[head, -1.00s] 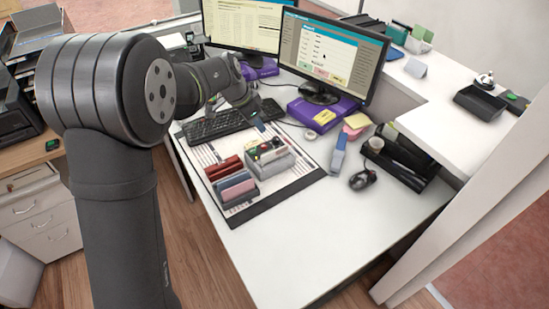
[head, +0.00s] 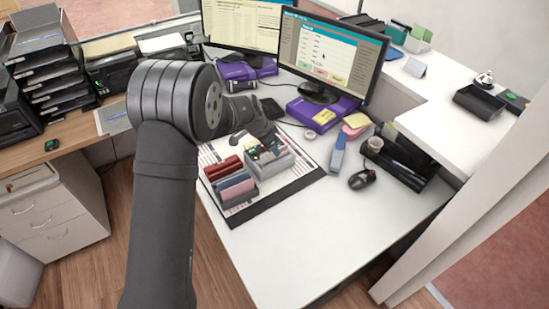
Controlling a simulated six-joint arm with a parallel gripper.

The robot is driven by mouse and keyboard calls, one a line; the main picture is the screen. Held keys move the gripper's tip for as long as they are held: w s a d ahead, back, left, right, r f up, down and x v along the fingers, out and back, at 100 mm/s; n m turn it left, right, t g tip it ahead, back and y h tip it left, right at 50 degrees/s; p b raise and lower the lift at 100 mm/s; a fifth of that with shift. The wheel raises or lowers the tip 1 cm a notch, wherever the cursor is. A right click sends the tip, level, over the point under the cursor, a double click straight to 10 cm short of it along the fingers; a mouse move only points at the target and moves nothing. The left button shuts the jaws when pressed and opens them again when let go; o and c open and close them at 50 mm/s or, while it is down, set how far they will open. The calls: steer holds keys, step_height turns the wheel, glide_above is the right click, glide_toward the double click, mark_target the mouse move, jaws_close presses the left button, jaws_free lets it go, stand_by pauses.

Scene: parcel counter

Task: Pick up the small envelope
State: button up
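I cannot make out the small envelope with certainty. My gripper (head: 266,138) is over the desk mat, just above or behind a grey open box (head: 281,166) with small coloured items in it. My arm and the gripper's small size hide whether its fingers are open or holding anything. Red, blue-grey and pink upright items (head: 237,187) stand beside the box on the patterned mat (head: 293,184).
Two monitors (head: 336,55) stand on purple bases behind the mat. A blue stapler-like item (head: 338,155), sticky notes (head: 356,121), a mouse (head: 362,179) and a black tray (head: 402,160) with a cup lie to the right. The white desk front (head: 290,240) is clear.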

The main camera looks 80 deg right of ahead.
mark_target(274, 158)
steer(key=shift+x, duration=1.4)
steer(key=shift+f, duration=0.25)
jaws_close()
